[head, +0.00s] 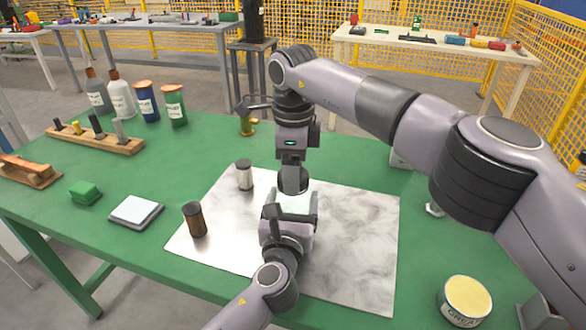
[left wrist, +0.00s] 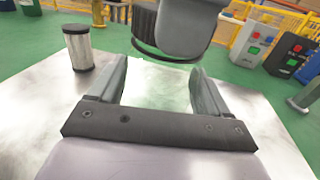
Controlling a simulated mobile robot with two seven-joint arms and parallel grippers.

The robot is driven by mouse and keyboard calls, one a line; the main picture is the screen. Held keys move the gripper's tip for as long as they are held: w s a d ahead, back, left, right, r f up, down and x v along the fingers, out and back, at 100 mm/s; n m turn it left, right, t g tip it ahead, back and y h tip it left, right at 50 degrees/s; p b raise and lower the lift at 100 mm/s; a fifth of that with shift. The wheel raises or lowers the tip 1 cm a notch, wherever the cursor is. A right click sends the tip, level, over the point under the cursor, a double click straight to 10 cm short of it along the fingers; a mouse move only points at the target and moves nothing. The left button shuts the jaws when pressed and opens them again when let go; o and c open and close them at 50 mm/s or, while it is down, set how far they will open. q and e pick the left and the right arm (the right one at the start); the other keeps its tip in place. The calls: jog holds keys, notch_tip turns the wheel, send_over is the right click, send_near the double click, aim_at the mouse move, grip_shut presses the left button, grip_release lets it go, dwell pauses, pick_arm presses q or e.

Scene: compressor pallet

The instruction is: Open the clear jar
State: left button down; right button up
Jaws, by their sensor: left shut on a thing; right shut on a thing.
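The clear jar (head: 297,204) is a pale, see-through body above the mat, between my two grippers in the head view. My left gripper (head: 285,226) comes in from below and is shut on the jar's sides. In the left wrist view, the jar (left wrist: 160,88) shows faintly between the two fingers. My right gripper (head: 293,183) points straight down at the top of the jar and is shut on its lid. The lid and the right fingertips are mostly hidden. The right gripper's dark and grey body (left wrist: 178,30) is above the jar in the left wrist view.
A marbled mat (head: 360,240) lies on the green table (head: 225,150). A dark-capped small jar (head: 244,175) and a brown jar (head: 195,219) stand left of my grippers. A scale (head: 136,211), green block (head: 85,193) and wooden rack (head: 100,140) are farther left. A yellow-topped tin (head: 466,298) is front right.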

pick_arm(q)
jog(key=shift+f, duration=0.1)
pick_arm(e)
jog(key=n, duration=1.2)
jog(key=shift+n, duration=0.3)
jog(key=n, duration=0.3)
jog(key=shift+r, duration=0.15)
jog(key=shift+r, duration=1)
